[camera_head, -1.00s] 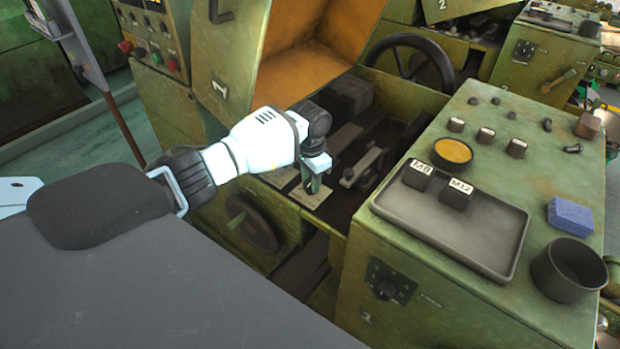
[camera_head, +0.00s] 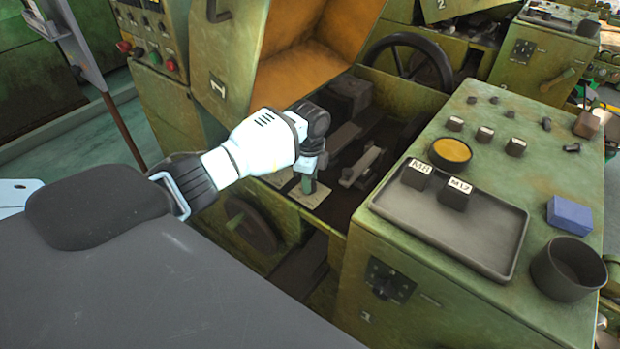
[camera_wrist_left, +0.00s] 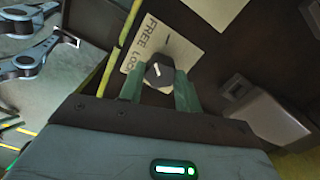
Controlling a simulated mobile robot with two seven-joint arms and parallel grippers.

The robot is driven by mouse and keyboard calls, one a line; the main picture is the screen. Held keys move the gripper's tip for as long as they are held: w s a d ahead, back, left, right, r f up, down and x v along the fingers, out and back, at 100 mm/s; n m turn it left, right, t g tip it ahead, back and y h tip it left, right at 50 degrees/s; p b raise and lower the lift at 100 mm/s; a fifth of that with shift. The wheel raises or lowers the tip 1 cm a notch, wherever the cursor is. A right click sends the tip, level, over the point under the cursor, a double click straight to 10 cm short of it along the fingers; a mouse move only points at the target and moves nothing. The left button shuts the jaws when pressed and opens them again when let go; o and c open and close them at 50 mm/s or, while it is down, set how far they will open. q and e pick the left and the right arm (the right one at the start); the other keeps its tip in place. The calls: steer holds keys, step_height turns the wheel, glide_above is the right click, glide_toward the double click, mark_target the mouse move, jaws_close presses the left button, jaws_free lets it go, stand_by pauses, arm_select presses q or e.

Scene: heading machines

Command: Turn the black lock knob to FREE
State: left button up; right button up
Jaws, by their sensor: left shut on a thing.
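The black lock knob (camera_wrist_left: 159,71) stands on a pale plate (camera_wrist_left: 158,42) lettered FREE and LOCK in the left wrist view. A short white mark shows on its face; I cannot tell surely which word it points to. My left gripper (camera_wrist_left: 160,86) is shut on the knob, with one green finger on each side. In the head view the left gripper (camera_head: 310,185) points down at the plate (camera_head: 283,181) inside the machine's open bay, and the knob is hidden by the fingers. My right gripper is not in view.
A green cabinet to the right carries a grey tray (camera_head: 480,235) with two labelled black blocks, a yellow-topped round dish (camera_head: 452,151), a blue block (camera_head: 569,215) and a dark cup (camera_head: 568,270). A handwheel (camera_head: 408,62) stands behind the bay. The orange-lined cover (camera_head: 310,65) is raised.

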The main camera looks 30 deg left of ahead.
arm_select(q)
steer(key=m, duration=0.5)
steer(key=shift+m, duration=0.8)
steer(key=o, duration=1)
steer(key=shift+b, duration=0.3)
steer(key=shift+c, duration=0.2)
step_height(320, 180, up, 6)
steer(key=shift+r+p, duration=0.2)
steer(key=shift+p, duration=0.1)
steer(key=shift+r, duration=0.8)
